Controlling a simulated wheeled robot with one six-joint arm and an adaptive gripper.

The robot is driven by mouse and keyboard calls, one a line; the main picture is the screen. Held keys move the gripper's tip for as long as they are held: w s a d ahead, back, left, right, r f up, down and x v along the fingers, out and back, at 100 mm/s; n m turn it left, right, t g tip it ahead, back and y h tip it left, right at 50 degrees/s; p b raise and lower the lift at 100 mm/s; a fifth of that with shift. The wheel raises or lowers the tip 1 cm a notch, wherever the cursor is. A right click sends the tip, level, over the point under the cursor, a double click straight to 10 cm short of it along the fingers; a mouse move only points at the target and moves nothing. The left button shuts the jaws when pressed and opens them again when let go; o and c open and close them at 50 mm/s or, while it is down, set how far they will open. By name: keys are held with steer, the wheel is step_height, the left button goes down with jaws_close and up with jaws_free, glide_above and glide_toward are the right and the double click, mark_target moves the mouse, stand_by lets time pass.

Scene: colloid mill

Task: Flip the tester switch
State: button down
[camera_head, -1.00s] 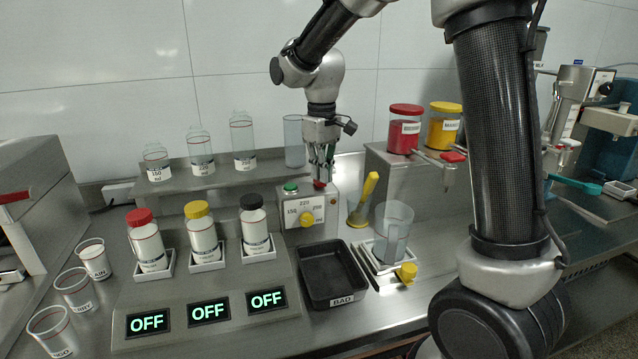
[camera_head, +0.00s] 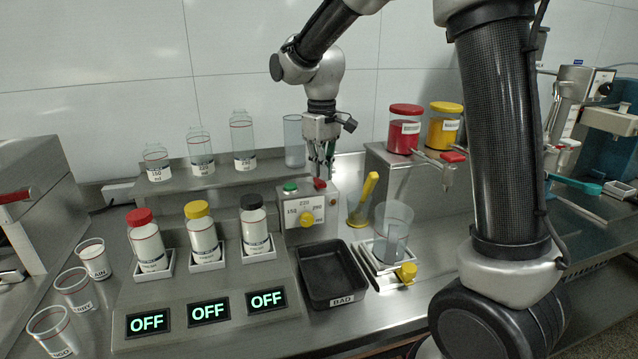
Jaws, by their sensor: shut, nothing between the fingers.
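A grey control box (camera_head: 292,217) stands on the counter behind the black tray. It has a green button (camera_head: 290,187) at its top left, a red switch or button (camera_head: 320,184) at its top right, and a yellow knob (camera_head: 306,219) with number marks on its front. No readable label tells which of these is the tester switch. My gripper (camera_head: 327,174) points down, shut and empty, just above and slightly right of the red part. I cannot tell whether the fingertips touch it.
Three bottles with red, yellow and black caps stand in white trays on a panel (camera_head: 175,300) whose three displays read OFF. A black tray (camera_head: 331,300), a clear jug (camera_head: 392,225) and a cup with a yellow handle (camera_head: 360,205) are nearby. Glass bottles stand on the shelf behind.

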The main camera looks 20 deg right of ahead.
mark_target(321, 183)
steer(key=shift+r, duration=2.7)
steer(key=s+d+m+t, duration=0.1)
steer(key=s+d+m, duration=0.1)
steer(key=s+d, duration=0.3)
steer(key=s+d+r+m+t, duration=0.1)
steer(key=s+d, duration=0.4)
steer(key=s, duration=0.7)
steer(key=s+d+m+t, duration=0.2)
steer(key=s+d, duration=0.3)
steer(key=s, duration=0.4)
steer(key=shift+s+r+m, duration=0.25)
steer(key=shift+m, duration=0.25)
steer(key=shift+a, duration=0.1)
